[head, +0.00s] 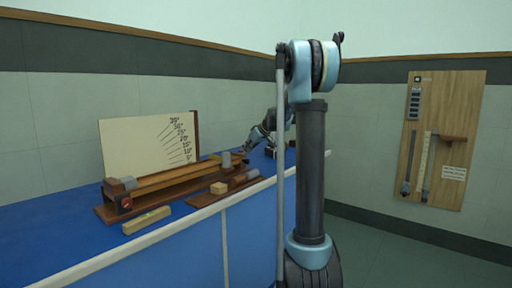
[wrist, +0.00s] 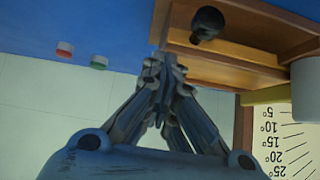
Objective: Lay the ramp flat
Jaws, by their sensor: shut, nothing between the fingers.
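The wooden ramp (head: 170,182) lies along the blue bench on a wooden base (head: 107,214), in front of a white angle board (head: 130,145) marked in degrees. The ramp looks close to level; I cannot tell its exact angle. My gripper (head: 247,151) is at the ramp's right end, partly hidden by distance and my arm. In the wrist view my gripper (wrist: 158,68) is shut and empty, its fingertips beside the wooden end piece (wrist: 235,22) with a black knob (wrist: 207,23). The angle board (wrist: 285,140) shows there too.
A spirit level (head: 147,220) lies in front of the ramp. Red (wrist: 65,48) and green (wrist: 98,62) pieces show in the wrist view. A tool board (head: 443,140) hangs on the right wall.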

